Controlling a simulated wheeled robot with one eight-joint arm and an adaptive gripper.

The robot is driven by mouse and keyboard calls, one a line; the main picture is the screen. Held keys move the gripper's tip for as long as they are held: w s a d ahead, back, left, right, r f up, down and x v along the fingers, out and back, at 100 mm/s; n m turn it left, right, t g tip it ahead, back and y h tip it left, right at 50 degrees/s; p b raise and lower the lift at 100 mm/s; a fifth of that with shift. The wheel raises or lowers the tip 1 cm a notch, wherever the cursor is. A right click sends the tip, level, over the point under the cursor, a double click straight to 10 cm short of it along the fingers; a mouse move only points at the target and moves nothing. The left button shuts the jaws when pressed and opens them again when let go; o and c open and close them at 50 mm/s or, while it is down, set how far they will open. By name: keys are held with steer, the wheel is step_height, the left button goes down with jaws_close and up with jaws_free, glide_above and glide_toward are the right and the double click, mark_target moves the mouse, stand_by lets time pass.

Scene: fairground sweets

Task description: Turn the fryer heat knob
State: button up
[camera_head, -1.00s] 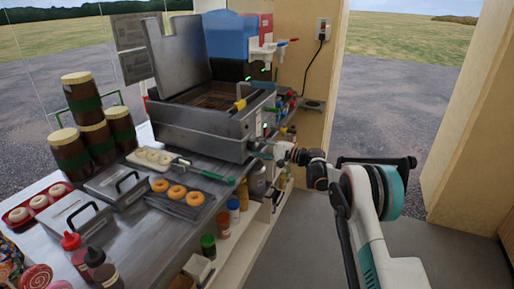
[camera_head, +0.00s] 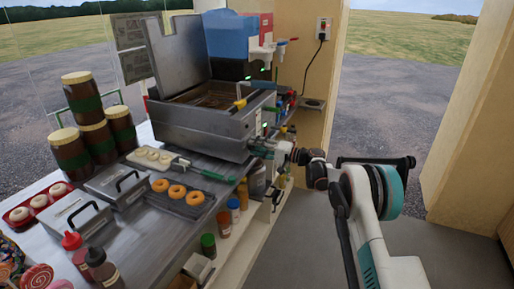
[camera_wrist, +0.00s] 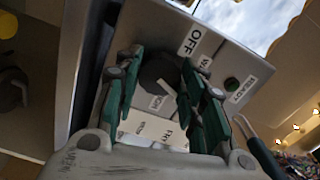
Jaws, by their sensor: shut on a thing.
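The fryer (camera_head: 203,130) is a grey metal box with its lid raised, on the counter. In the wrist view its control panel (camera_wrist: 213,62) shows an "OFF" label, other partly hidden labels and a small dark green round button or light. The dark round heat knob (camera_wrist: 158,73) with a pale pointer mark sits between the green fingers of my gripper (camera_wrist: 160,95). My gripper is shut on the knob, one finger on each side. In the head view my gripper (camera_head: 262,148) is at the fryer's right face, and the knob is hidden there.
Stacked brown jars (camera_head: 95,127), a tray of ringed doughnuts (camera_head: 178,196) and sauce bottles (camera_head: 77,250) stand on the counter to the left. Small jars (camera_head: 222,224) line the shelf below. The floor (camera_head: 300,250) right of the counter is clear.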

steer(key=shift+f, duration=0.1)
steer(key=o, duration=1.1)
steer(key=shift+d, duration=0.15)
steer(key=v, duration=1.1)
steer(key=shift+s+d, duration=0.15)
steer(key=shift+d, duration=0.2)
